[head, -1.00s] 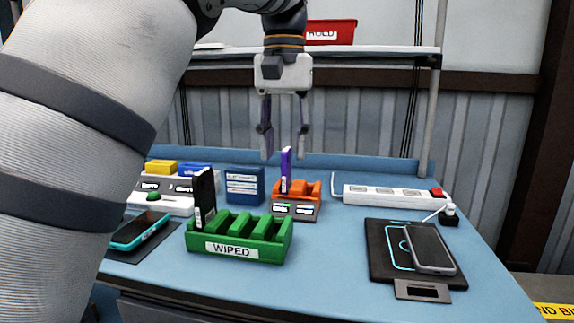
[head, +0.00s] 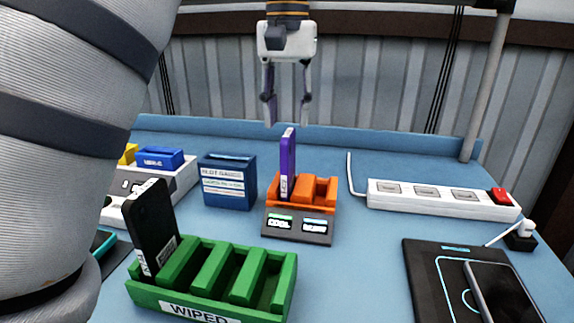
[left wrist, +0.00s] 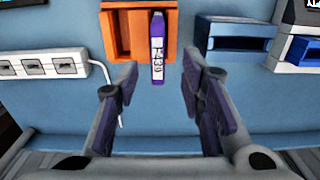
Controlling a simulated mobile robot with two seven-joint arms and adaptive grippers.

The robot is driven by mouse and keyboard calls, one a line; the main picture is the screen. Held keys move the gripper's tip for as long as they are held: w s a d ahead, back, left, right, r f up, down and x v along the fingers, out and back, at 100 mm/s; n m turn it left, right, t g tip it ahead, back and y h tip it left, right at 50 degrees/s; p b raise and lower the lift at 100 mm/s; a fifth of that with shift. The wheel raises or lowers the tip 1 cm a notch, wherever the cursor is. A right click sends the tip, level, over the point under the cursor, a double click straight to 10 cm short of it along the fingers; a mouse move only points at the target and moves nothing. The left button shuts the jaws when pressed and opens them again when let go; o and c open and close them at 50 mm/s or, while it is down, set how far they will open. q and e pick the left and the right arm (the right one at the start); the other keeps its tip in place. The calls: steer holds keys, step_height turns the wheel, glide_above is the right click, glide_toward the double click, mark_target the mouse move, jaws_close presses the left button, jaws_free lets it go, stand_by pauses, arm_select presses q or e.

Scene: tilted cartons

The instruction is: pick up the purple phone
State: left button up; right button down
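The purple phone (head: 288,166) stands upright in a slot at the left side of the orange rack (head: 317,190). It also shows in the left wrist view (left wrist: 158,50), seen from above, with a white label on its edge. My left gripper (head: 287,122) hangs open and empty above and behind the phone in the head view. In the left wrist view its fingers (left wrist: 160,100) are spread, with the phone lying between and beyond their tips, apart from both. My right gripper is not in view.
A green WIPED rack (head: 212,280) holds a black phone (head: 153,228). A blue slot gauge box (head: 228,182) stands left of the orange rack. A white power strip (head: 440,198) lies right, and a dark phone (head: 503,293) rests on a black pad (head: 425,262).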

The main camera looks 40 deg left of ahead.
mark_target(288, 153)
arm_select(q)
steer(key=f, duration=0.8)
steer(key=shift+s+d, duration=0.15)
steer(key=shift+d, duration=0.05)
jaws_close()
